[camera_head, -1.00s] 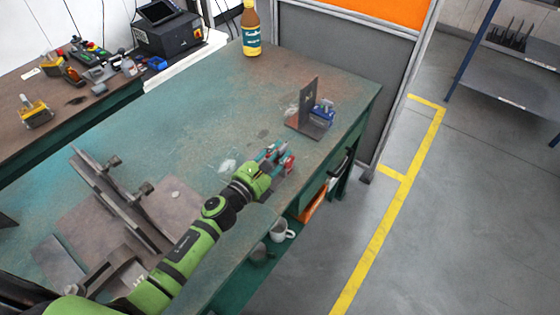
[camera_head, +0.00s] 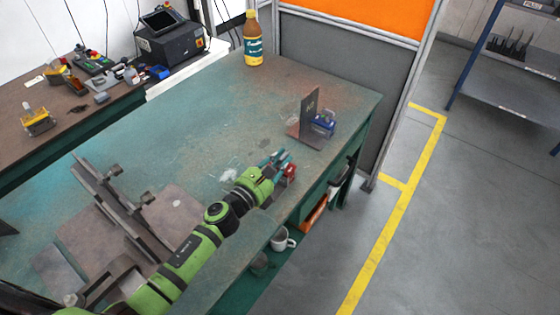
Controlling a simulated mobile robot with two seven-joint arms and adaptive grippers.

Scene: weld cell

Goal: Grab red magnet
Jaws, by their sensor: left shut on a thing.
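The red magnet (camera_head: 290,170) is a small red block near the right edge of the green workbench (camera_head: 200,130). My left gripper (camera_head: 279,165), at the end of the green arm, is shut on the red magnet. The magnet shows at the right side of the fingers, which partly hide it. I cannot tell whether it still touches the bench top. My right gripper is not in view.
A metal angle plate (camera_head: 306,118) with a blue magnet (camera_head: 324,122) stands beyond my gripper. A bottle (camera_head: 253,45) stands at the far end. Metal fixtures (camera_head: 120,205) lie at the left. A mug (camera_head: 282,240) sits on a lower shelf.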

